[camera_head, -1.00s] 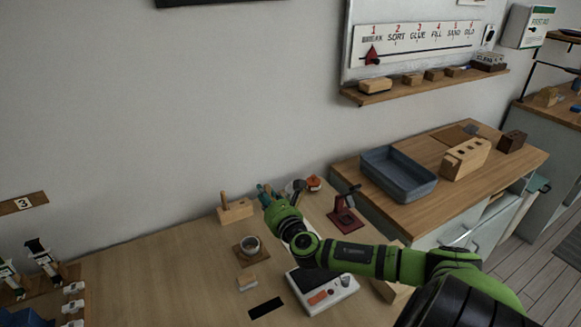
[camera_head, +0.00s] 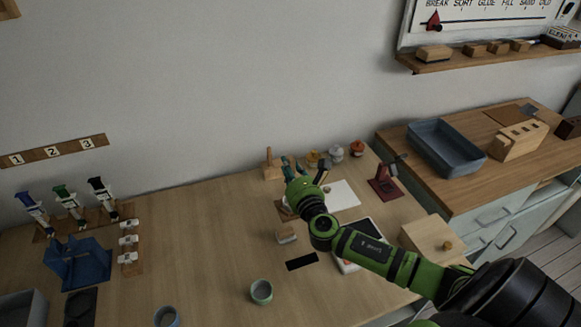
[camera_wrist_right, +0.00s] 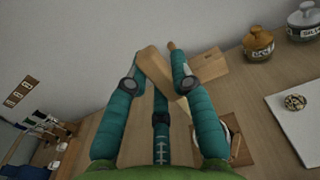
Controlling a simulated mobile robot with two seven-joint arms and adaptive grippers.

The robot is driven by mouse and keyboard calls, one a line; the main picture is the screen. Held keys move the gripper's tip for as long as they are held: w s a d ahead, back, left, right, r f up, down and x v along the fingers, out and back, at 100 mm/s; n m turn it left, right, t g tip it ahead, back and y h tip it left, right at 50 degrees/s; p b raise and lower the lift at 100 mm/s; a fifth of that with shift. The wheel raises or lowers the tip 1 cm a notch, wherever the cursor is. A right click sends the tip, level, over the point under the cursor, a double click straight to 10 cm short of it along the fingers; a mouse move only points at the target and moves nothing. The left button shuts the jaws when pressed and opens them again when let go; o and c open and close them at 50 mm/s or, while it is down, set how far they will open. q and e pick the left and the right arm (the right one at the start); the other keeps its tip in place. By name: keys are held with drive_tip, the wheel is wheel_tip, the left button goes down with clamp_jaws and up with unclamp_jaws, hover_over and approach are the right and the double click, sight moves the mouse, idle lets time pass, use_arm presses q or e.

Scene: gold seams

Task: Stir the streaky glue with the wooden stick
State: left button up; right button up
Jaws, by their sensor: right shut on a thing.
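My right gripper (camera_head: 290,168) is above the back of the bench; its teal fingers also show in the right wrist view (camera_wrist_right: 158,82). They are shut on a pale wooden stick (camera_wrist_right: 160,68), which slants between the fingertips. Just behind it is a wooden block holder (camera_wrist_right: 210,66) with an upright peg, which also shows in the head view (camera_head: 270,170). The glue cup is mostly hidden behind my gripper and arm; part of its square wooden mat (camera_wrist_right: 240,150) shows beside the right finger. The glue itself is not visible. My left gripper is not in view.
Small jars (camera_head: 336,153) and a white sheet (camera_head: 342,194) lie right of my gripper. A dark red stand (camera_head: 385,184) is farther right. A sanding block (camera_head: 286,236), a black strip (camera_head: 302,261) and a green cup (camera_head: 261,292) are nearer. The bench's left middle is clear.

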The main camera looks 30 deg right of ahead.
drive_tip(key=shift+f+b, duration=2.5)
drive_tip(key=shift+f, duration=0.6)
